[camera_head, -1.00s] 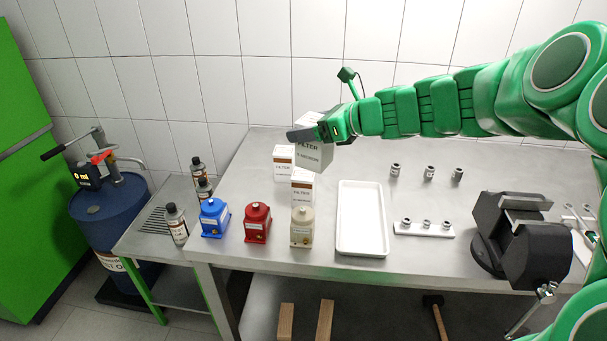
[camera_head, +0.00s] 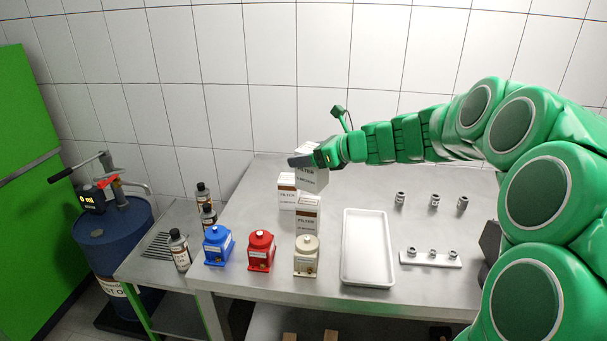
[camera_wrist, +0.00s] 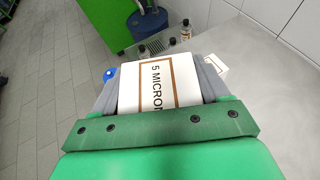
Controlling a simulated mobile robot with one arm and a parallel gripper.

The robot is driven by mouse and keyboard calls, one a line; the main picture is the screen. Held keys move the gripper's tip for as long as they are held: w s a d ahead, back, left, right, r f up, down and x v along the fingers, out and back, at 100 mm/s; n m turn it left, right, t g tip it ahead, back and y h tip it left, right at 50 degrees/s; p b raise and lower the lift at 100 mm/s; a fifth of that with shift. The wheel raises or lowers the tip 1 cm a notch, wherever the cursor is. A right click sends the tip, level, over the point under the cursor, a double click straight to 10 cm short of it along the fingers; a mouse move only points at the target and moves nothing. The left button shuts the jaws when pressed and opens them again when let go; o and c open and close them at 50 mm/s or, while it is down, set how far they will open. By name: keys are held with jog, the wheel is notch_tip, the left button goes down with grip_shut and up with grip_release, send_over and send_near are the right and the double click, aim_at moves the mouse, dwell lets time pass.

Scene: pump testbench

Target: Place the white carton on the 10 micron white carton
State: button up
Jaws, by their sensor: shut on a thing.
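My gripper (camera_head: 308,160) is shut on a white carton (camera_head: 314,181) with brown bands. In the wrist view the carton (camera_wrist: 158,88) sits between the grey fingers, and its label reads "5 MICRON". In the head view two more white filter cartons stand on the bench below: a back one (camera_head: 287,197) and a front one (camera_head: 307,218). Their small print is too small to read, so I cannot tell which is the 10 micron one.
Blue (camera_head: 217,246), red (camera_head: 261,250) and beige (camera_head: 306,257) pumps stand along the front edge. A white tray (camera_head: 368,279) lies to their right. Small metal fittings are farther right. Dark bottles (camera_head: 179,250) stand at the left. My arm covers the bench's right end.

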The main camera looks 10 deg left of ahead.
jog(key=shift+w+a+f, duration=0.25)
jog(key=shift+w+f, duration=0.45)
jog(key=shift+f, duration=0.65)
jog(key=shift+w+a+f, duration=0.2)
jog(key=shift+w+f, duration=0.45)
jog(key=shift+f, duration=0.75)
jog(key=shift+w+a+f, duration=0.25)
jog(key=shift+w+f, duration=0.45)
jog(key=shift+f, duration=0.65)
jog(key=o, duration=1.2)
jog(key=shift+f, duration=0.1)
jog(key=shift+d+r, duration=0.15)
jog(key=shift+r, duration=0.1)
jog(key=v, duration=1.1)
jog(key=shift+s+d, duration=0.25)
jog(key=shift+d, duration=0.05)
jog(key=shift+s, duration=0.1)
